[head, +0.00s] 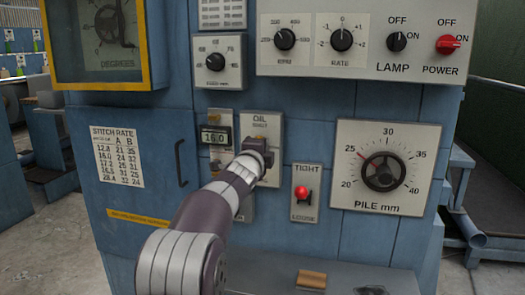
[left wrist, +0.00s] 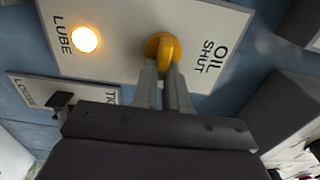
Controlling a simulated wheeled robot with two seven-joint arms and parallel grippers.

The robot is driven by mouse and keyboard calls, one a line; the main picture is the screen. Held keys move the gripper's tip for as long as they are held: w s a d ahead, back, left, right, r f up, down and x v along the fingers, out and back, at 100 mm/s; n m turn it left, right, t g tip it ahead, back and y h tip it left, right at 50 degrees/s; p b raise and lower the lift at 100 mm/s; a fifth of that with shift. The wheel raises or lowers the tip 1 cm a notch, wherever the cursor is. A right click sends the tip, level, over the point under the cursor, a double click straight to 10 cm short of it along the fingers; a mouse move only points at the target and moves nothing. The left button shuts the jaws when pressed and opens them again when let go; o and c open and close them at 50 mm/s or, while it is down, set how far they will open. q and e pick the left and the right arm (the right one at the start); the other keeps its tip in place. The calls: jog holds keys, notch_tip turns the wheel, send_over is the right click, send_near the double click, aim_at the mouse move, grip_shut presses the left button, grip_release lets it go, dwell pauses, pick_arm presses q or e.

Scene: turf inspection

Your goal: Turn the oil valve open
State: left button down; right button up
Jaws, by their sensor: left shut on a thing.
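The oil valve's yellow knob (left wrist: 166,46) stands on a pale plate (left wrist: 110,28) marked OIL SHUT in the left wrist view. My left gripper (left wrist: 164,72) has its two grey fingers closed on the knob. On the same plate a round lamp (left wrist: 85,39) glows amber beside the word LUBE. In the head view my left gripper (head: 258,148) is at the OIL plate (head: 262,121), and the gripper and wrist hide most of the knob and the plate's lower part. My right gripper is in neither view.
Close right of my left arm is the TIGHT/LOOSE lever (head: 301,193) with a red ball. Left of the OIL plate is a display (head: 215,137) reading 16.0. A PILE mm handwheel (head: 383,172) stands farther right. A door handle (head: 181,163) projects at left.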

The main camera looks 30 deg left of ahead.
pick_arm(q)
jog(key=shift+f, duration=0.1)
jog(key=c, duration=1.2)
grip_release()
jog(key=shift+o, duration=0.2)
jog(key=v, duration=1.2)
jog(key=shift+s, duration=0.35)
